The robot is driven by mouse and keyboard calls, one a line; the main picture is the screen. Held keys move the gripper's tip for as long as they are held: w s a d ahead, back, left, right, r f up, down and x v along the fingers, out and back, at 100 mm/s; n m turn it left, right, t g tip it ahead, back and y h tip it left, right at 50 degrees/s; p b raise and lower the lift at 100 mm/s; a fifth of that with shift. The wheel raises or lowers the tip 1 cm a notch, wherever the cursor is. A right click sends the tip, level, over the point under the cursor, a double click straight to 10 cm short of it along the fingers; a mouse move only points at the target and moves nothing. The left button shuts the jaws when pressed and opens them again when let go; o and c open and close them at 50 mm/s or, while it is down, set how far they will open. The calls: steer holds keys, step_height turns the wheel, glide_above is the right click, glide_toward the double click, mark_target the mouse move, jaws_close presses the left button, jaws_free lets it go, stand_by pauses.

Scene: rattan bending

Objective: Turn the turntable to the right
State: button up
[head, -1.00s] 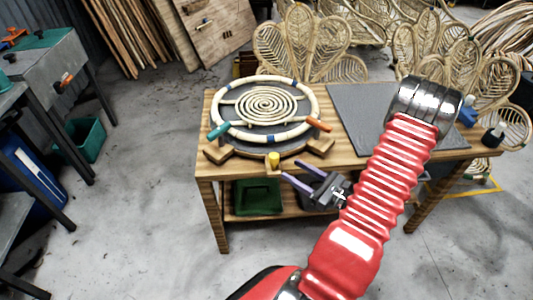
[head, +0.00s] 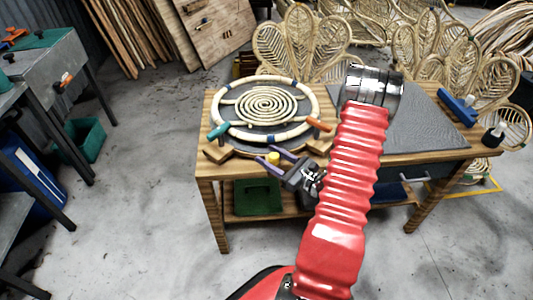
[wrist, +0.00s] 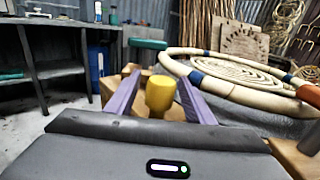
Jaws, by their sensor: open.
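The turntable (head: 242,141) is a dark round plate on a wooden bench, carrying a rattan ring (head: 309,101) with a woven spiral inside. A yellow knob (head: 273,156) sits at its front edge; it also shows in the wrist view (wrist: 160,95). A teal clamp (head: 218,130) and an orange clamp (head: 318,124) grip the ring. My gripper (head: 272,155) is open in front of the turntable. In the wrist view its purple fingers (wrist: 160,98) stand on either side of the yellow knob, with gaps visible. I cannot tell whether either finger touches it.
Wooden blocks (head: 216,153) lie at the turntable's front. A grey mat (head: 425,120), a blue tool (head: 459,108) and a dark bottle (head: 493,135) are on the bench's right. Rattan chair backs (head: 303,45) stand behind.

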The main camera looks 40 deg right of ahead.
steer(key=shift+w+a, duration=0.2)
steer(key=shift+w, duration=0.9)
steer(key=shift+c, duration=0.2)
